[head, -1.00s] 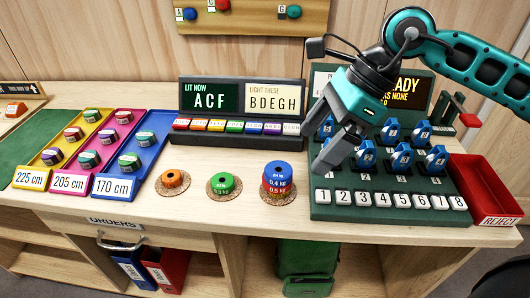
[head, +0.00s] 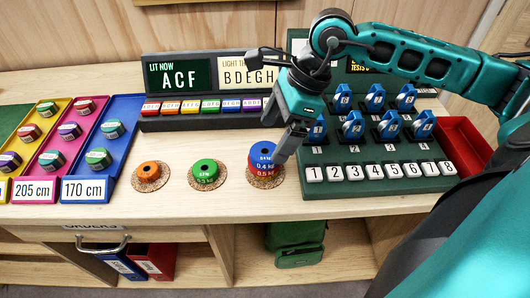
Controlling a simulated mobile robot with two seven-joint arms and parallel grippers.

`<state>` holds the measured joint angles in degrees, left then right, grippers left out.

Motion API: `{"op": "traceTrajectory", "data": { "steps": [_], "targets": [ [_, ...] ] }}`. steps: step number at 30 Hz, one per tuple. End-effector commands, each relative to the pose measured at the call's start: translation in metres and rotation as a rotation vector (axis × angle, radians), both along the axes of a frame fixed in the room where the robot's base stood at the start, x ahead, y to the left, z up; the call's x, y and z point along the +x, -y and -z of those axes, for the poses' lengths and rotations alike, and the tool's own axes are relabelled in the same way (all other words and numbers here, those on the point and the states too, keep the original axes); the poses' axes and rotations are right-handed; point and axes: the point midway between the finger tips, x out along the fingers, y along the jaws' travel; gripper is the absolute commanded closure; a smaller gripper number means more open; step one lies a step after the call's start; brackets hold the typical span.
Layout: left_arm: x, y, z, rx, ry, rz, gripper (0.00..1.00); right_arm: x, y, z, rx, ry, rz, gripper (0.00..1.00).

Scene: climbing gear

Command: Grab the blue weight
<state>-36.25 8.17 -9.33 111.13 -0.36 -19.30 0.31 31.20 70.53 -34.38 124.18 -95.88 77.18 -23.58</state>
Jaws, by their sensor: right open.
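The blue weight (head: 262,154) lies on top of a red weight (head: 264,173) in a stack on a round cork mat (head: 267,182). My right gripper (head: 282,150) is open, pointing down at the stack's right side. One finger reaches down beside the blue weight. Whether it touches cannot be told, and the other finger is largely hidden. A green weight (head: 205,173) and an orange weight (head: 148,170) lie on their own mats to the left. My left gripper is not in view.
A green panel (head: 330,187) with numbered keys and several blue devices stands right of the stack. The lit sign (head: 180,75) and coloured keys stand behind. Yellow, pink and blue trays (head: 130,135) are at the left. A red bin (head: 462,135) is at the right.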

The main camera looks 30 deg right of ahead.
Motion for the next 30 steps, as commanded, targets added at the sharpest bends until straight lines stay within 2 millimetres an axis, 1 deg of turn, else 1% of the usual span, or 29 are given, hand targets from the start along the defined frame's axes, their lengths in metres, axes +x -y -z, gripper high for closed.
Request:
{"op": "traceTrajectory", "data": {
  "steps": [3, 7, 10, 16, 17, 30],
  "targets": [
    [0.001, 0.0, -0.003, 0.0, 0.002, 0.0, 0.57, 0.0, -0.009, 0.018, 0.003, -0.005, -0.001, 0.07],
    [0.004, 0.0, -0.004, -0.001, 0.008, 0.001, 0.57, 0.003, -0.014, 0.033, 0.003, -0.004, 0.0, 0.07],
    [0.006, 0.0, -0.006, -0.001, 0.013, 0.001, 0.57, 0.004, -0.016, 0.037, 0.001, -0.001, 0.001, 0.07],
    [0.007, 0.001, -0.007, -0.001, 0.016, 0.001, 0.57, 0.004, -0.016, 0.038, 0.001, -0.001, 0.001, 0.07],
    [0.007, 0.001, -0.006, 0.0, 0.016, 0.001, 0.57, 0.004, -0.016, 0.038, 0.001, -0.001, 0.001, 0.09],
    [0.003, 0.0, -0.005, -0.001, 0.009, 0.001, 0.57, 0.004, -0.015, 0.037, 0.0, -0.001, 0.0, 0.51]
  ]
}}
